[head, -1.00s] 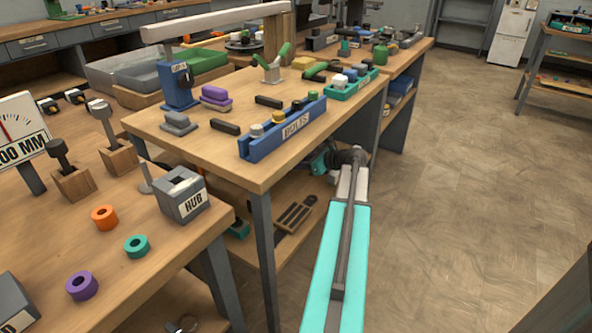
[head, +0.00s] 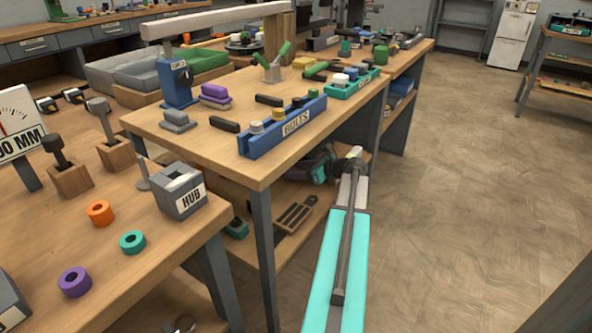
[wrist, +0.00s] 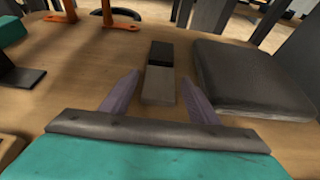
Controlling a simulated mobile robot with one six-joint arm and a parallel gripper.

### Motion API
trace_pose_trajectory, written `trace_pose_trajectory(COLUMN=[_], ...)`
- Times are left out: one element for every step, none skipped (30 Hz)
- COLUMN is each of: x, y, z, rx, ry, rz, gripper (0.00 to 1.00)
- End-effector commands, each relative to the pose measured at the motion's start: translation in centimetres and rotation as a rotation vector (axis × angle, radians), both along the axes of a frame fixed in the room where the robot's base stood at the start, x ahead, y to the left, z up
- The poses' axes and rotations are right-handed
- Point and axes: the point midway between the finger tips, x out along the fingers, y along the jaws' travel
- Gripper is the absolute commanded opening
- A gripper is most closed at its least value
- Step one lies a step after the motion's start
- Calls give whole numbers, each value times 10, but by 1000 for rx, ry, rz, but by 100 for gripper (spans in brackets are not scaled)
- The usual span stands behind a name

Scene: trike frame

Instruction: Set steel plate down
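In the wrist view my gripper (wrist: 159,78) is open, with one grey-purple finger on each side of a small flat bar (wrist: 158,88). The bar is light grey at the near end and dark at the far end. It lies on a wooden surface, with a visible gap to each finger. It may be the steel plate; I cannot be sure.
A dark grey slab (wrist: 252,80) lies close right of the bar. Orange brackets (wrist: 118,15) stand behind, and a dark flat piece (wrist: 18,75) lies left. The middle bench (head: 215,160) holds the blue bolts rack (head: 283,127). The floor at right is clear.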

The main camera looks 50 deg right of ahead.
Motion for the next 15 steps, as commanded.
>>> trace_pose_trajectory(x=[0,0,0,0,0,0,0,0,0,0,0,0,0,0,-3], y=[0,0,0,0,0,0,0,0,0,0,0,0,0,0,0], z=[0,0,0,0,0,0,0,0,0,0,1,1,2,2,5], rx=[0,0,0,0,0,0,0,0,0,0,0,0,-1,-1,0], ry=[0,0,0,0,0,0,0,0,0,0,0,0,0,0,0], rz=[0,0,0,0,0,0,0,0,0,0,0,0,0,0,-1], gripper=[57,57,57,57,57,57,57,57,57,57,57,57,57,57,57])
